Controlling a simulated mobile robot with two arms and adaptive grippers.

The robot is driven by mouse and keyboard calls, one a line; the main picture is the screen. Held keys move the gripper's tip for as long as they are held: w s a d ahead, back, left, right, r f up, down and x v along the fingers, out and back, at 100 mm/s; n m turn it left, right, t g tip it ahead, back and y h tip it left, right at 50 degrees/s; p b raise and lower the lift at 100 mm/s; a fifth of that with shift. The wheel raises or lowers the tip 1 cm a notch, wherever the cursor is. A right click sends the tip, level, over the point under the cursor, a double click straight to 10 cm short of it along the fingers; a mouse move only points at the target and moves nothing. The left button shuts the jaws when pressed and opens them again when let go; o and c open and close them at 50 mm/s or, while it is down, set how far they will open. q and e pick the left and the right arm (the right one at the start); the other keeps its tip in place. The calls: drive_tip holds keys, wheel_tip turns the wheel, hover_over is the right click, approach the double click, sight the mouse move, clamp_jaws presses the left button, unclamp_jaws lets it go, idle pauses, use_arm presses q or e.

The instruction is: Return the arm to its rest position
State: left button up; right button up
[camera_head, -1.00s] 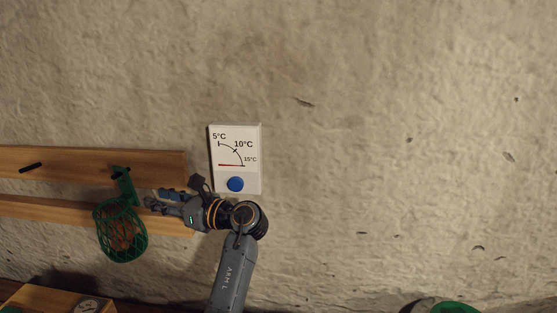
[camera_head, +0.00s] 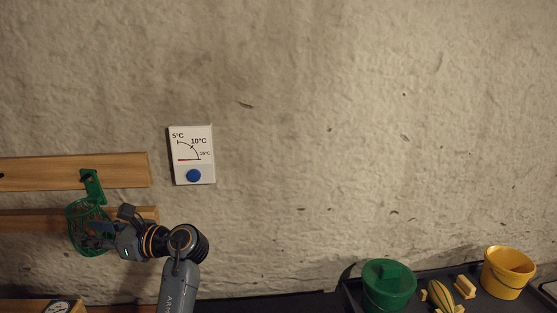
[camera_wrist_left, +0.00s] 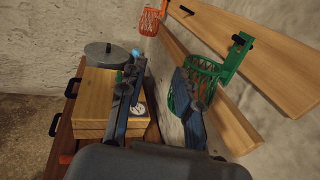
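My left arm (camera_head: 177,285) comes up from the bottom left in the head view. My left gripper (camera_head: 90,236) points left, in front of the green basket (camera_head: 75,213) on the wall rail. In the left wrist view, the two fingers of my left gripper (camera_wrist_left: 157,95) stand wide apart with nothing between them. The green basket shows there behind the right finger (camera_wrist_left: 208,75), which partly hides it. I cannot tell whether they touch. My right gripper is not in view.
A thermometer panel (camera_head: 191,148) with a blue knob hangs on the wall. Wooden rails (camera_head: 120,170) run left. A dark counter at lower right bears a green bucket (camera_head: 389,286) and a yellow bucket (camera_head: 507,272). A wooden box (camera_wrist_left: 104,95) and orange basket (camera_wrist_left: 150,20) show in the wrist view.

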use_arm(q)
drive_tip(key=s+d+f+n+t+h, duration=0.15)
drive_tip(key=s+f+n+h, duration=0.35)
drive_tip(key=f, duration=0.9)
drive_tip(key=s+d+f+n+t+h, duration=0.1)
drive_tip(key=s+d+f+n+h, duration=0.25)
drive_tip(key=s+f, duration=0.75)
drive_tip(key=s+d+f+n+g+h, duration=0.1)
drive_tip(key=s+d+f+n+h, duration=0.35)
drive_tip(key=s+d, duration=0.3)
drive_tip(key=s+d+f+n+g+h, duration=0.1)
drive_tip(key=s+d+f+n+h, duration=0.4)
drive_tip(key=s, duration=0.4)
wheel_tip(320, 180, down, 25)
drive_tip(key=g+b, duration=0.1)
drive_tip(key=s+a+f+m+g+b, duration=0.1)
drive_tip(key=s+a+f, duration=0.1)
drive_tip(key=s+f, duration=1.5)
drive_tip(key=shift+s+a+f, duration=0.25)
drive_tip(key=shift+s+f, duration=0.1)
drive_tip(key=shift+f, duration=0.5)
